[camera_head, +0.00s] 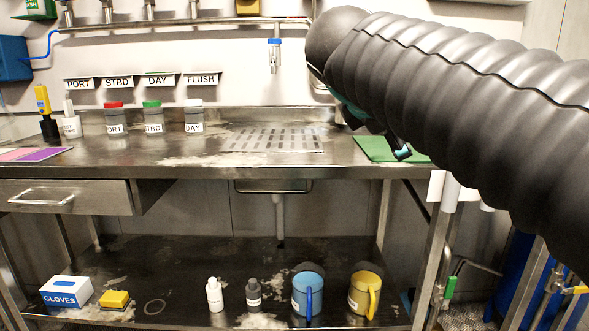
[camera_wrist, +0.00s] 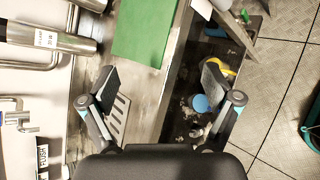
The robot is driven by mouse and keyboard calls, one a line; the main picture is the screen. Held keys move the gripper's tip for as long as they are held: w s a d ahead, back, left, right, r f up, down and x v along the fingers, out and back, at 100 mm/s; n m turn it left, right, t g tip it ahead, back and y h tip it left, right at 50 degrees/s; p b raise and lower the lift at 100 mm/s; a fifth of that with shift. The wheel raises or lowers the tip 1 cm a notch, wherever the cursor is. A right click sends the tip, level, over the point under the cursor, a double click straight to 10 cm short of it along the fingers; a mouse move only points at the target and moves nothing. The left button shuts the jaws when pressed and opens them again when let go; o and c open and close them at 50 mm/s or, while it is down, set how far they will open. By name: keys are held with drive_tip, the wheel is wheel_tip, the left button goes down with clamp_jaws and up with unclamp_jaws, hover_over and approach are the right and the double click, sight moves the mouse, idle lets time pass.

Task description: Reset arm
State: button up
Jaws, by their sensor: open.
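My arm, in a dark ribbed sleeve, reaches in from the right in the head view. My gripper (camera_wrist: 158,90) is open in the wrist view, its two fingers wide apart with nothing between them. In the head view only a small part of it shows below the arm, above the right end of the steel bench (camera_head: 120,163). A green mat (camera_head: 375,148) lies on the bench there. The mat also shows ahead of the fingers in the wrist view (camera_wrist: 143,30). Most of my gripper is hidden by the sleeve in the head view.
Labelled sample bottles (camera_head: 153,118) stand at the bench's back left. A perforated drain plate (camera_head: 275,139) is in the middle. The lower shelf holds a glove box (camera_head: 66,292), a yellow sponge (camera_head: 115,299), small bottles (camera_head: 214,294), a blue mug (camera_head: 307,292) and a yellow mug (camera_head: 364,292).

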drive_tip(key=s+f+m+g+y, duration=0.1)
drive_tip(key=s+f+m+y, duration=0.1)
drive_tip(key=s+f+m, duration=0.4)
drive_tip(key=s+f+m+g+y+p, duration=0.1)
drive_tip(key=s+f+m, duration=0.5)
drive_tip(key=f, duration=0.7)
drive_tip(key=s+f+m+g+y+p, duration=0.1)
drive_tip(key=s+f+m+g+y, duration=0.1)
drive_tip(key=s+f+m, duration=0.4)
wheel_tip(320, 180, down, 4)
drive_tip(key=shift+s+f+m+y, duration=0.2)
drive_tip(key=shift+s+m+y, duration=0.2)
drive_tip(key=shift+s+y, duration=0.5)
drive_tip(key=shift+s, duration=0.1)
